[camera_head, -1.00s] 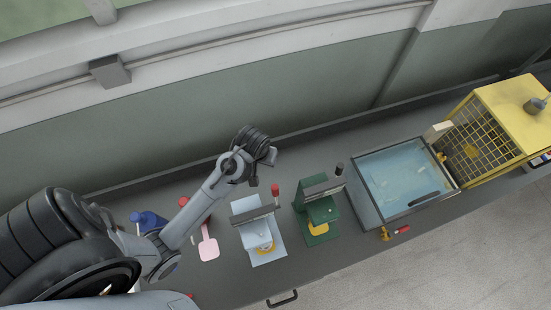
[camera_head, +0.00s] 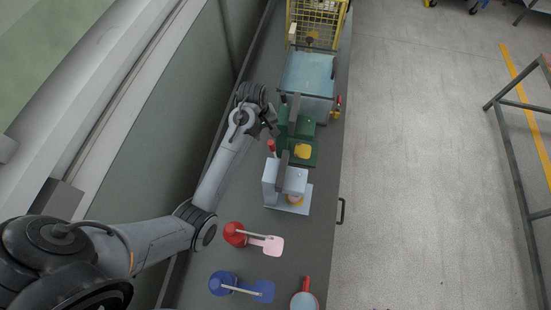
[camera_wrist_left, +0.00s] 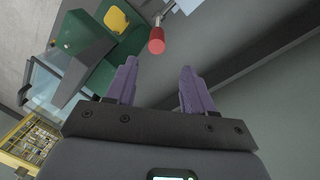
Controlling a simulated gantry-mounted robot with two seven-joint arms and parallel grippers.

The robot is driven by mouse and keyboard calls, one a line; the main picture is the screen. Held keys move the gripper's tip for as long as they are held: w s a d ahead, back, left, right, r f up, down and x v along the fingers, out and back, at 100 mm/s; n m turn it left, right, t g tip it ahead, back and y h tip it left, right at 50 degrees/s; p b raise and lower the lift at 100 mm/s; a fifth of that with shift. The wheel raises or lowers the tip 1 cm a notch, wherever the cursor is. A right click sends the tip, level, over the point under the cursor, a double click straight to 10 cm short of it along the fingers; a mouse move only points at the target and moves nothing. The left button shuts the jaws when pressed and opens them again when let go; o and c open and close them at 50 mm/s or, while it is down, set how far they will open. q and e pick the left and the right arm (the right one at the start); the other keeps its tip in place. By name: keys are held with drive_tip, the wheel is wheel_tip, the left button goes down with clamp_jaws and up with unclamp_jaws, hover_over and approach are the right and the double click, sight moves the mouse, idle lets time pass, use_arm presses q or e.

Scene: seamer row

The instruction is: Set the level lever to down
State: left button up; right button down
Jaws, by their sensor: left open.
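A lever with a red grip (camera_head: 271,146) stands on the wall side of the light blue press (camera_head: 287,177). In the left wrist view the red grip (camera_wrist_left: 156,41) is just beyond my fingertips, on a pale rod, apart from both fingers. My left gripper (camera_wrist_left: 158,67) is open, its two purple fingers empty. In the head view its dark jaws (camera_head: 270,122) are close to the red grip, beside the green press (camera_head: 302,134). A small red and orange handle (camera_head: 338,101) sits beside the water bath (camera_head: 307,73). I cannot tell which is the level lever. My right gripper is out of view.
A yellow cage (camera_head: 318,22) stands beyond the bath. A red stand (camera_head: 234,233), a blue stand (camera_head: 222,281) and a red-rimmed round item (camera_head: 304,300) are nearer on the grey counter (camera_head: 218,255). A green wall borders the left; open floor lies right.

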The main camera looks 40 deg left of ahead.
sight(271, 142)
use_arm(q)
drive_tip(key=f, duration=0.3)
drive_tip(key=w+d+f+p, duration=0.1)
drive_tip(key=f, duration=0.5)
drive_tip(key=shift+w+d+p, duration=0.15)
drive_tip(key=shift+w+p, duration=0.05)
drive_tip(key=shift+p, duration=0.1)
drive_tip(key=shift+w+d+f, duration=0.1)
drive_tip(key=shift+f, duration=0.6)
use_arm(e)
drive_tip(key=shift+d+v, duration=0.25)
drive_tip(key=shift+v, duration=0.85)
use_arm(q)
clamp_jaws()
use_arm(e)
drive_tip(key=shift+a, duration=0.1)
